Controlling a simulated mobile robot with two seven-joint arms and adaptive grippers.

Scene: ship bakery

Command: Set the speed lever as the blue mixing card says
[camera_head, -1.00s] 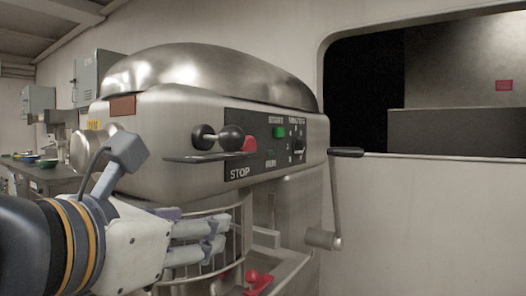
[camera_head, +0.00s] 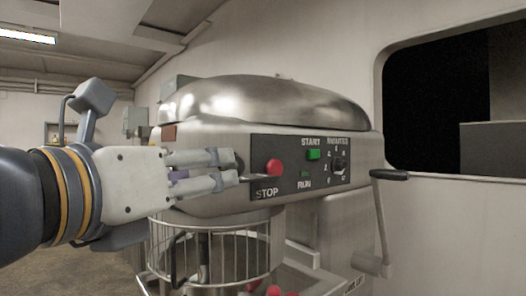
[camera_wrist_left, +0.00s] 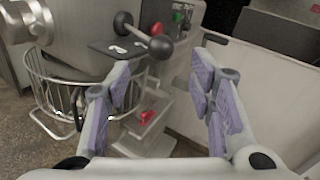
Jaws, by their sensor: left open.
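The mixer (camera_head: 215,190) stands in front of me. Its speed lever, with black ball knobs, shows in the left wrist view (camera_wrist_left: 160,47), beside a flat plate (camera_wrist_left: 112,46) with pale marks. In the head view my left gripper (camera_head: 236,168) covers most of the lever, at its height and left of the red stop button (camera_head: 274,167). In the left wrist view the left gripper (camera_wrist_left: 168,80) has its fingers wide apart and nothing between them; the near knob is just beyond the fingertips. The blue mixing card does not show. My right gripper is out of view.
The control panel has a green start button (camera_head: 314,155) and a timer dial (camera_head: 339,165). A crank with a black handle (camera_head: 390,175) sticks out at the right. The wire bowl guard (camera_head: 208,255) is below the gripper. Open floor (camera_head: 80,272) lies at the left.

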